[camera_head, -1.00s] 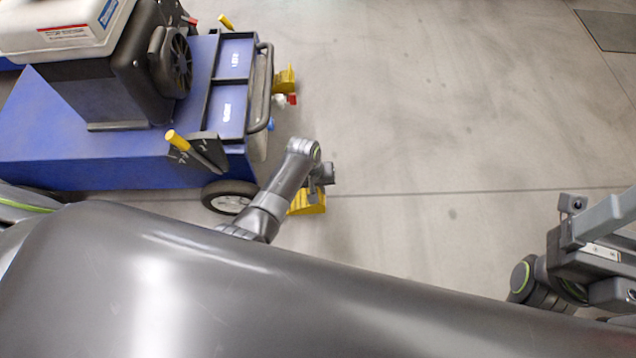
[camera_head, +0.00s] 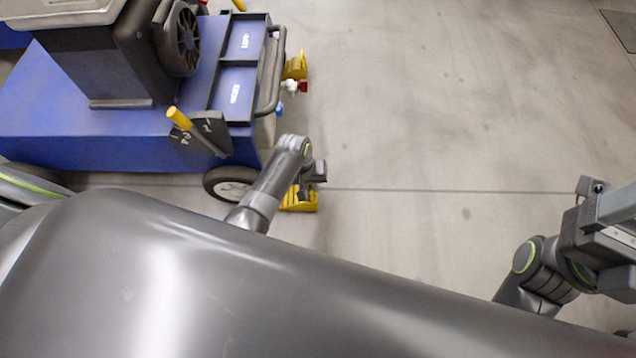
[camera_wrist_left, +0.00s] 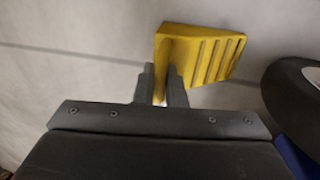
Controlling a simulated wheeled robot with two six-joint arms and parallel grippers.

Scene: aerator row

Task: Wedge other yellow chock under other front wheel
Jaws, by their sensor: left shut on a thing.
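The yellow chock (camera_head: 301,204) is low by the floor, just right of the near front wheel (camera_head: 229,184) of the blue cart. My left gripper (camera_head: 304,188) is shut on it. In the left wrist view the ribbed chock (camera_wrist_left: 212,57) sits between the finger ends (camera_wrist_left: 160,78), with the dark tyre (camera_wrist_left: 292,92) to its right and a gap between them. I cannot tell whether the chock touches the floor. Another yellow chock (camera_head: 296,67) is at the cart's far front corner. My right gripper (camera_head: 600,225) is at the right edge, its jaws unclear.
The blue cart (camera_head: 110,140) fills the upper left, with a front handle (camera_head: 279,75) and a yellow-tipped lever (camera_head: 180,118). Red and blue fittings (camera_head: 303,86) stick out at its front. Open concrete floor (camera_head: 440,110) lies to the right.

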